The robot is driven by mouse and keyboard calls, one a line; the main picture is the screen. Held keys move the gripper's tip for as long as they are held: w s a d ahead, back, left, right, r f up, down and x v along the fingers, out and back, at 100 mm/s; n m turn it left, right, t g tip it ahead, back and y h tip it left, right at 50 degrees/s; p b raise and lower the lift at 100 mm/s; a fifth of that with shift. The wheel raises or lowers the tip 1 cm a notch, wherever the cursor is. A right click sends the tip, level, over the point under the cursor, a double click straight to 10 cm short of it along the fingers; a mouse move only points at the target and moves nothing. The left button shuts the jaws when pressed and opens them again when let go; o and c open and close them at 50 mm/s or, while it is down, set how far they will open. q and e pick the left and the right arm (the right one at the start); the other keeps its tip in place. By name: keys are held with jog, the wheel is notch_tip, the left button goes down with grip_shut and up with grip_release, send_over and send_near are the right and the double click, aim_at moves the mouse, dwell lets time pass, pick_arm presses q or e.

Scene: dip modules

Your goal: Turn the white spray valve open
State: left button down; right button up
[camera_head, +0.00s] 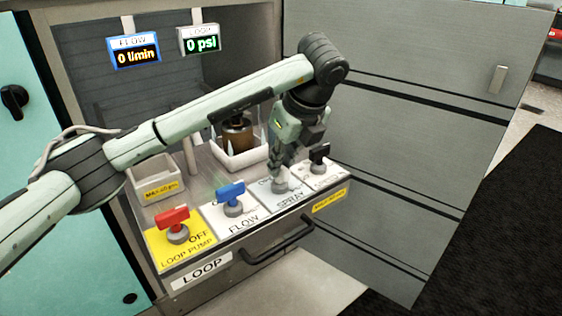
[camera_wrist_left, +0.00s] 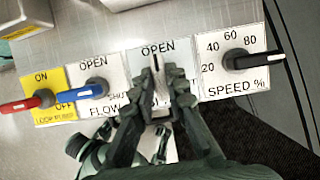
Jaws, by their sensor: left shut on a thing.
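The white spray valve (camera_head: 281,186) stands on the panel plate marked SPRAY, between the blue flow valve (camera_head: 231,195) and the black speed knob (camera_head: 320,154). My left gripper (camera_head: 279,176) comes down on it from above and is shut on its handle. In the left wrist view the fingers (camera_wrist_left: 163,98) close around the white handle (camera_wrist_left: 158,78), which points up toward the word OPEN. The fingers hide part of the handle and the lower part of the label. My right gripper is in neither view.
The red loop pump valve (camera_head: 173,224) is at the panel's left end. A flow display (camera_head: 134,51) reads 0 l/min and another display (camera_head: 199,39) reads 0 psi. Behind the valves are a tray with a brown bottle (camera_head: 237,136) and a bin (camera_head: 155,180).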

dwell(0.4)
pick_arm(q)
jog(key=c, duration=1.5)
grip_release()
jog(key=shift+c, duration=0.2)
jog(key=v, duration=1.2)
